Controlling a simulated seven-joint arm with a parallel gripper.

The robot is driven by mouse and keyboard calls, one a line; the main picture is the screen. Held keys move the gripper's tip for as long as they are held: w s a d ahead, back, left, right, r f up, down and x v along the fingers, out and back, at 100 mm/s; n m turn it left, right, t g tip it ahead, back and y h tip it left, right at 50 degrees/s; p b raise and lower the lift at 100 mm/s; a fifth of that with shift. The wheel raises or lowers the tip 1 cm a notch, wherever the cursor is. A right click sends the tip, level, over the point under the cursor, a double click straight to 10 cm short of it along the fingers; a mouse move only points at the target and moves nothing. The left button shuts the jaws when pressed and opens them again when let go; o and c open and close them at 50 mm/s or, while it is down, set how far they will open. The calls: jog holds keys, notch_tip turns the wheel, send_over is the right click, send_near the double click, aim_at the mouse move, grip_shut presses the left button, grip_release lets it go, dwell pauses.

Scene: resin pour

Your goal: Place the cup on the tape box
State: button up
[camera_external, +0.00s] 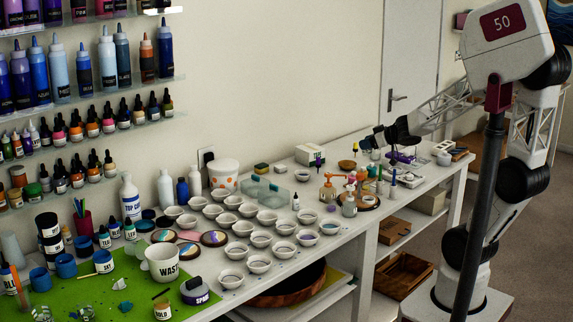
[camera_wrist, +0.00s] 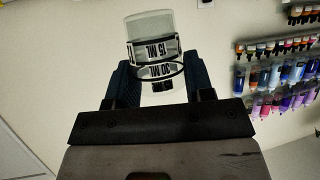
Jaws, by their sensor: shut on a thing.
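A clear measuring cup (camera_wrist: 150,28) with black-and-white "15 ML" and "30 ML" bands is between the two dark fingers of my gripper (camera_wrist: 158,68) in the wrist view. The gripper is shut on it. In the external view my gripper (camera_external: 378,138) is above the far right part of the table, and the cup is too small to make out there. A white box with a dark opening (camera_external: 310,153) stands at the back of the table, left of my gripper. It may be the tape box; I cannot read a label.
Many small white bowls (camera_external: 232,224) fill the middle of the table. A white waste cup (camera_external: 163,265) stands on the green mat (camera_external: 125,295). Wall shelves hold bottles at left.

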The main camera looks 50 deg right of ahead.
jog(key=w+d+f+n+y, duration=0.1)
jog(key=w+d, duration=0.3)
jog(key=w, duration=0.5)
jog(key=w+d+f+n+g+y, duration=0.1)
jog(key=w+d+f, duration=0.3)
jog(key=w, duration=0.6)
jog(key=w+d+f+n+y, duration=0.2)
jog(key=w+d, duration=0.3)
jog(key=w, duration=0.5)
jog(key=shift+d+f+g, duration=0.2)
jog(key=shift+d+g, duration=0.05)
jog(key=shift+g, duration=0.15)
send_over(310, 147)
jog(key=shift+s+a+f, duration=0.2)
jog(key=shift+f, duration=0.55)
jog(key=shift+f, duration=1.75)
jog(key=shift+f, duration=0.15)
jog(key=o, duration=0.9)
